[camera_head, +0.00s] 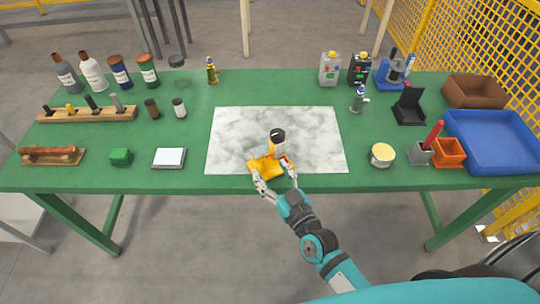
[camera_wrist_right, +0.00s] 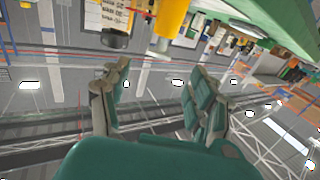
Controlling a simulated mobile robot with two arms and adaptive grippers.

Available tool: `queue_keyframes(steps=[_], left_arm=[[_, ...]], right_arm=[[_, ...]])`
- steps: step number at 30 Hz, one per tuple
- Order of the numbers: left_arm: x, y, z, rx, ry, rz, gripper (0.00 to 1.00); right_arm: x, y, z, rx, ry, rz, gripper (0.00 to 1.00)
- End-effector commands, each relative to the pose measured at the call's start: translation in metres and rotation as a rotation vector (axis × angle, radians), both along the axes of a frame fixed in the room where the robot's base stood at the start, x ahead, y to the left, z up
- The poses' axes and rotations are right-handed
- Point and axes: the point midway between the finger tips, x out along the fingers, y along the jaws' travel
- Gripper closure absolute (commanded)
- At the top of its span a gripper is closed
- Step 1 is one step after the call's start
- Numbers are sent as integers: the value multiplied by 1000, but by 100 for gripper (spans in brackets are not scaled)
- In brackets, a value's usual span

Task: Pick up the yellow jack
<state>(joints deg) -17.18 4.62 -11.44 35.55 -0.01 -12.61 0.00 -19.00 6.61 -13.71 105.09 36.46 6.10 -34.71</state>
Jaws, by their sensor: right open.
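The yellow jack (camera_head: 264,166) sits at the front edge of the grey-white marbled mat (camera_head: 225,140) on the green table. A black part with a white band (camera_head: 277,139) stands up on it or just behind it; I cannot tell if they are joined. My right gripper (camera_head: 274,178) is open, its fingers spread on the near side of the jack, one to each side. In the right wrist view my gripper (camera_wrist_right: 158,82) is open with nothing between the fingers. A yellow body (camera_wrist_right: 173,20) shows beyond the fingertips, probably the jack. My left gripper is not in view.
A cream round tin (camera_head: 382,155), grey cup (camera_head: 421,153), orange bin (camera_head: 449,153) and blue tray (camera_head: 500,160) stand on the right. A white-topped block (camera_head: 169,158) and green block (camera_head: 120,156) lie left. Bottles and boxes line the back. The mat around the jack is clear.

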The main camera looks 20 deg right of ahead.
Motion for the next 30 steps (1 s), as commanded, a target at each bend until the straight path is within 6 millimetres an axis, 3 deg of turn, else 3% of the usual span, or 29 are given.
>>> queue_keyframes(steps=[3,11,21,30], left_arm=[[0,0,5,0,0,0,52],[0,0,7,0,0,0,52],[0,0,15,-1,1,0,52],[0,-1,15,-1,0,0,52]], right_arm=[[24,5,2,1,-2,0,38],[44,9,0,0,2,0,38],[89,15,-3,1,0,0,38],[93,16,-4,1,1,0,38]])
